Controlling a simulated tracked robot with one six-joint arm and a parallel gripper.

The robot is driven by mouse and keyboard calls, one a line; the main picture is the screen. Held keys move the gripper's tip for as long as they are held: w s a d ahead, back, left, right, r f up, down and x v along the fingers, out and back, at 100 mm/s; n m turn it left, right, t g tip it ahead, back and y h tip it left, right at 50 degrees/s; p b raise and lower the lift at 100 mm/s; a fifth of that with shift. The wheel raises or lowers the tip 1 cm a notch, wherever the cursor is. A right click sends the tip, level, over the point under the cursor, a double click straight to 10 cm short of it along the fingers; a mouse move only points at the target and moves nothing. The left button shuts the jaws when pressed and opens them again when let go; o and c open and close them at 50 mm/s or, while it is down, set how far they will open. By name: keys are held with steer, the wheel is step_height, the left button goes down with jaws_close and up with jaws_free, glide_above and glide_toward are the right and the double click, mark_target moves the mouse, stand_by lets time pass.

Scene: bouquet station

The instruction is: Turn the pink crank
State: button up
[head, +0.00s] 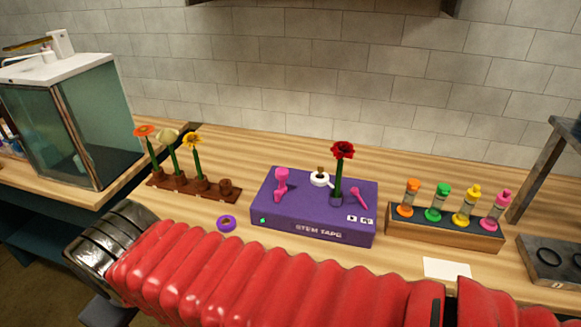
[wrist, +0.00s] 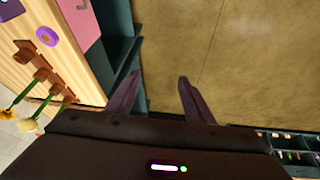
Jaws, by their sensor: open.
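A purple box (head: 315,234) labelled STEM TAPE stands on the wooden counter. On its top are an upright pink part (head: 281,184) at the left and a slanted pink lever (head: 359,197) at the right; I cannot tell for sure which is the crank. A white ring-shaped part (head: 320,179) and a red flower (head: 342,151) upright in a holder stand between them. My gripper (wrist: 159,76) is open and empty in the wrist view, over the floor beside the counter, well away from the box.
A brown rack (head: 190,184) with several flowers stands left of the box; a purple tape roll (head: 227,223) lies in front. A wooden stand (head: 445,232) of coloured tubes is at the right. A glass tank (head: 95,130) stands far left. My red-sleeved arm crosses the front.

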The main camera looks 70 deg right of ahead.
steer(key=s+d+f+n+g+h, duration=0.25)
steer(key=d+f+g+h, duration=0.2)
steer(key=d, duration=0.55)
steer(key=n+g+h, duration=0.5)
steer(key=n+h, duration=0.8)
glide_toward(286, 169)
steer(key=a, duration=0.1)
steer(key=shift+w+m+t+y, duration=0.25)
steer(key=shift+w, duration=0.1)
steer(key=shift+x, duration=6.9)
steer(key=shift+s+f, duration=0.1)
